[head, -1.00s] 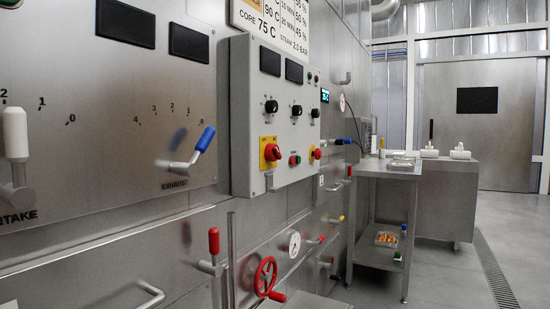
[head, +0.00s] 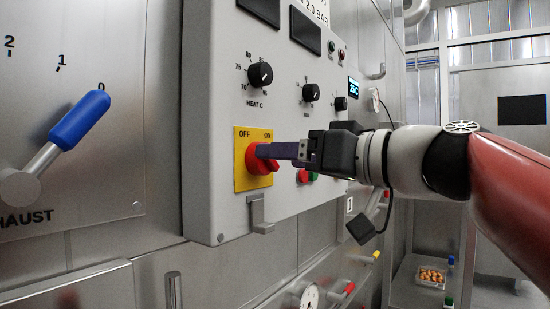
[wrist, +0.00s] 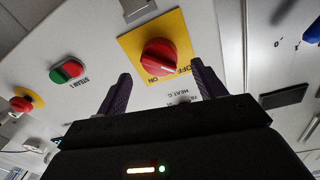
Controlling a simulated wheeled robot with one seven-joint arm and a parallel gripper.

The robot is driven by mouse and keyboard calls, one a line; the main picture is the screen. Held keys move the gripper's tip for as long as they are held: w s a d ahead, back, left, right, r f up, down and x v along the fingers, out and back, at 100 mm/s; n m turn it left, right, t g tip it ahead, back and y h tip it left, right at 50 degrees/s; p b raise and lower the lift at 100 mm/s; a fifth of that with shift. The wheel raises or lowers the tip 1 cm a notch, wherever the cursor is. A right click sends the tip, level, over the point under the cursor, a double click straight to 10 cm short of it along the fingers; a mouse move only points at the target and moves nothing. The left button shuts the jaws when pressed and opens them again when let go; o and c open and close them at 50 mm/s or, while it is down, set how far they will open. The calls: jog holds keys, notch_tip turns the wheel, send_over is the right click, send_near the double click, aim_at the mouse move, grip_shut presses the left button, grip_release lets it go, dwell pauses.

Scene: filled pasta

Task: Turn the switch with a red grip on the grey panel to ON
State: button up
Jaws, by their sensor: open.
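The grey panel (head: 225,110) stands out from the steel wall in the head view. Its switch has a red grip (head: 261,167) on a yellow plate (head: 240,181), marked OFF at upper left and ON at upper right. My gripper (head: 259,151) reaches in from the right, its dark fingers at the red grip. In the wrist view the two fingers of my gripper (wrist: 161,68) are spread apart, with the red grip (wrist: 158,57) just beyond and between their tips. Nothing is held. Contact and the grip's exact angle are unclear.
A small metal bracket (head: 260,215) sits below the switch. Red and green buttons (wrist: 67,70) and another red knob (wrist: 21,103) are close by. Black dials (head: 260,75) are above. A blue-handled lever (head: 79,120) is on the wall panel at left.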

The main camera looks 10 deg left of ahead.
jog(key=x, duration=0.3)
jog(key=shift+a, duration=0.15)
jog(key=shift+c, duration=0.2)
jog(key=c, duration=0.9)
